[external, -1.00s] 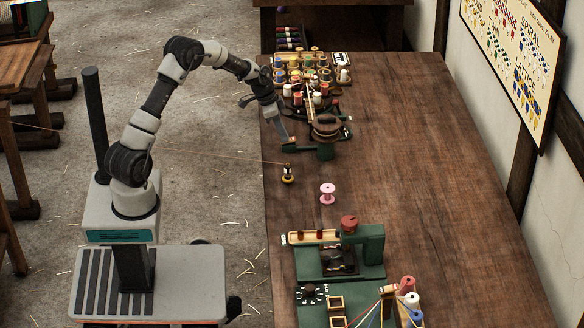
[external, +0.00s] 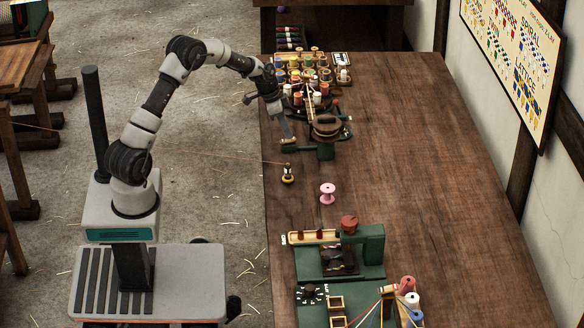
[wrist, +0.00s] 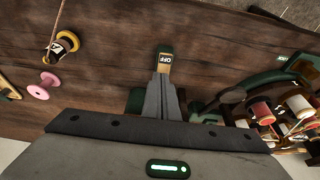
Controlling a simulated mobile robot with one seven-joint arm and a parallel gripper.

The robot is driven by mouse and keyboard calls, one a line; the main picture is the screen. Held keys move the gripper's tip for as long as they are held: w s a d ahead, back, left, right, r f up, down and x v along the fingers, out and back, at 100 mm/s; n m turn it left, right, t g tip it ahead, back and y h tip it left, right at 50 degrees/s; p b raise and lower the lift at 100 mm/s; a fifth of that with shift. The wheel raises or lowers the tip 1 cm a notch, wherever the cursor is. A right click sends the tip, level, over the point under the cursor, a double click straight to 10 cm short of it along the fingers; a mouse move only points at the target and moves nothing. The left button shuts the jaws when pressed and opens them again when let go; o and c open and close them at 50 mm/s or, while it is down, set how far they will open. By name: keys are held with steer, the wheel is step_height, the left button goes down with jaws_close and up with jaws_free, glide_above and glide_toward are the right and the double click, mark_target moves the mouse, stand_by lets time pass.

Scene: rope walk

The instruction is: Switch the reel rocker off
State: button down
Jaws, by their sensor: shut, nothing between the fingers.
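The reel winder with its dark round reel (external: 327,125) and green base (external: 325,151) stands on the bench near its left edge. A small rocker plate (wrist: 166,60) marked OFF, with a dark green end, lies just beyond my fingertips in the wrist view. My gripper (wrist: 164,80) is shut and empty, its fingers pointing at the OFF plate and overlapping its near end. I cannot tell whether they touch. In the external view my gripper (external: 289,138) is low at the left of the winder. The rocker's tilt is not clear, and its near part is hidden by the fingers.
Several thread spools (external: 310,70) stand in a rack behind the winder. A small yellow-and-black spool (external: 287,174) with a thread and a pink spool (external: 327,193) stand in front. A green machine (external: 370,250) is nearer the camera. The bench's right side is clear.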

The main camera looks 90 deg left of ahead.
mark_target(285, 142)
steer(key=v, duration=0.1)
steer(key=p+v, duration=0.1)
steer(key=v, duration=0.2)
steer(key=shift+w+r, duration=0.1)
steer(key=shift+w, duration=0.15)
steer(key=s+r, duration=0.6)
steer(key=r, duration=0.1)
steer(key=shift+r, duration=0.1)
